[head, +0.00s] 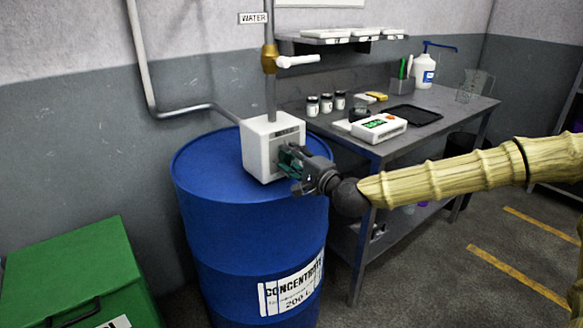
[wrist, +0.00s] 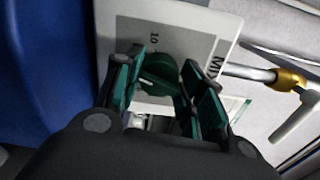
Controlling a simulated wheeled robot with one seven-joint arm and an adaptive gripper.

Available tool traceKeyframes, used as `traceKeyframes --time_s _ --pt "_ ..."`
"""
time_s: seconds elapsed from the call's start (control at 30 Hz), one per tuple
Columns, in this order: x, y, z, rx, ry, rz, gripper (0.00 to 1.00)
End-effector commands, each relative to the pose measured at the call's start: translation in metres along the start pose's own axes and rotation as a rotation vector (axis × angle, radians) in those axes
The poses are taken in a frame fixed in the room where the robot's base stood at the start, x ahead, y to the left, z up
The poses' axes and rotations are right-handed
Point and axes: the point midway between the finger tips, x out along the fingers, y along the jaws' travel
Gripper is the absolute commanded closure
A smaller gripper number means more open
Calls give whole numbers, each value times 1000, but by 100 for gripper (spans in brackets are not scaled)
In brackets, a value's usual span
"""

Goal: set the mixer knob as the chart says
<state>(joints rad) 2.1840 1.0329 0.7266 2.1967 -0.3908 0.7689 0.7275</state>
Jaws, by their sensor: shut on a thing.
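The mixer is a white box (head: 257,150) on top of the blue drum, with a dark-lettered panel on its front. In the wrist view its face (wrist: 203,28) shows part of the lettering and a "10" mark. The green round knob (wrist: 160,72) sits on that face. My gripper (wrist: 165,85) is shut on the knob, with green-padded fingers on both sides of it. In the head view my gripper (head: 292,162) reaches the box's front from the right and hides the knob's setting. The chart is not readable in either view.
The blue concentrate drum (head: 250,225) stands under the mixer. A water pipe with a brass valve (head: 270,58) and white lever rises behind. A grey bench (head: 440,112) at right holds jars, a white meter (head: 378,128) and a black tray. A green bin (head: 70,270) stands at lower left.

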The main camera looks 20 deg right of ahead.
Motion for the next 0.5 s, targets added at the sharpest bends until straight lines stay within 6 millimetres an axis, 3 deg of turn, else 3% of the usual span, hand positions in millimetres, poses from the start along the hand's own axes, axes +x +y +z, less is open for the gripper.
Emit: traceKeyframes --time_s 0.5 --pt "0 4 -4 489 4 -5 85"
